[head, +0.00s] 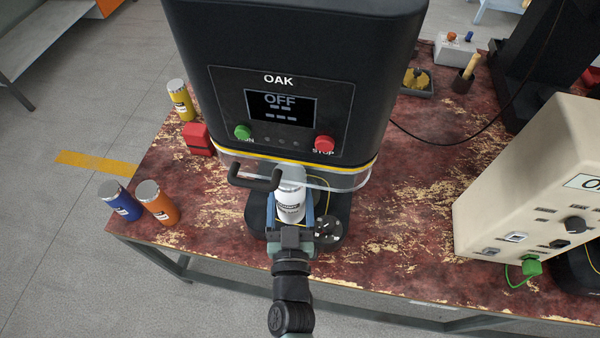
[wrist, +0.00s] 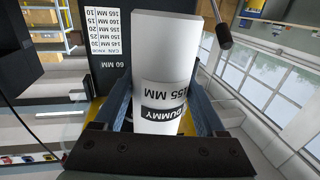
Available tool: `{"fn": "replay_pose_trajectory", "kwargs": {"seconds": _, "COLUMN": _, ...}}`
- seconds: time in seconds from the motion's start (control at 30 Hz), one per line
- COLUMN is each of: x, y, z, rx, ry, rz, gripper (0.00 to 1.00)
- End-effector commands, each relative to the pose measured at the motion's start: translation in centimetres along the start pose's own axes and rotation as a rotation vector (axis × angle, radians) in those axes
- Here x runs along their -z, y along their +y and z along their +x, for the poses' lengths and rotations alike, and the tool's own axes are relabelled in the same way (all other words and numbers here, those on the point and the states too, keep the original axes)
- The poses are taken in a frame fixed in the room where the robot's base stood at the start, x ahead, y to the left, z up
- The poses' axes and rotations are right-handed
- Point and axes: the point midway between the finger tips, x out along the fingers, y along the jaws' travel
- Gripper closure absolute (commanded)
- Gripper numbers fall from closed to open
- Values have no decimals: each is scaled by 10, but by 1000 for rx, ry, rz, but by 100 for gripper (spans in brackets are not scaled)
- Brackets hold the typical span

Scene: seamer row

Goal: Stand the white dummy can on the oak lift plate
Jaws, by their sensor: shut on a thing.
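The oak lift plate cannot be made out; the can and gripper cover the area above the black base (head: 256,212). I cannot tell whether the can's bottom touches anything.
A black handle (head: 254,178) juts out close to the can's top. Blue (head: 120,201), orange (head: 156,203) and yellow (head: 180,100) cans and a red block (head: 198,139) are at left. A beige control box (head: 540,190) stands right, with bare bench (head: 410,220) between. The display (head: 281,107) reads OFF.

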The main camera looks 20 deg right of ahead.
Motion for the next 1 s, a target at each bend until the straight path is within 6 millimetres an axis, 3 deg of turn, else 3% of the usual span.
{"fn": "replay_pose_trajectory", "kwargs": {"seconds": 0.1, "x": 2, "y": 6, "z": 32, "rx": 0, "ry": 6, "rz": 0, "gripper": 96}}
{"fn": "replay_pose_trajectory", "kwargs": {"seconds": 0.37, "x": -1, "y": 19, "z": 87, "rx": 0, "ry": 5, "rz": 1, "gripper": 96}}
{"fn": "replay_pose_trajectory", "kwargs": {"seconds": 0.43, "x": -15, "y": 19, "z": 85, "rx": 1, "ry": -2, "rz": 1, "gripper": 96}}
{"fn": "replay_pose_trajectory", "kwargs": {"seconds": 0.63, "x": -26, "y": 19, "z": 85, "rx": 0, "ry": 1, "rz": 1, "gripper": 96}}
{"fn": "replay_pose_trajectory", "kwargs": {"seconds": 0.9, "x": -69, "y": 19, "z": 85, "rx": 1, "ry": 0, "rz": 1, "gripper": 96}}
{"fn": "replay_pose_trajectory", "kwargs": {"seconds": 1.0, "x": -70, "y": 20, "z": 88, "rx": 0, "ry": 3, "rz": 2, "gripper": 96}}
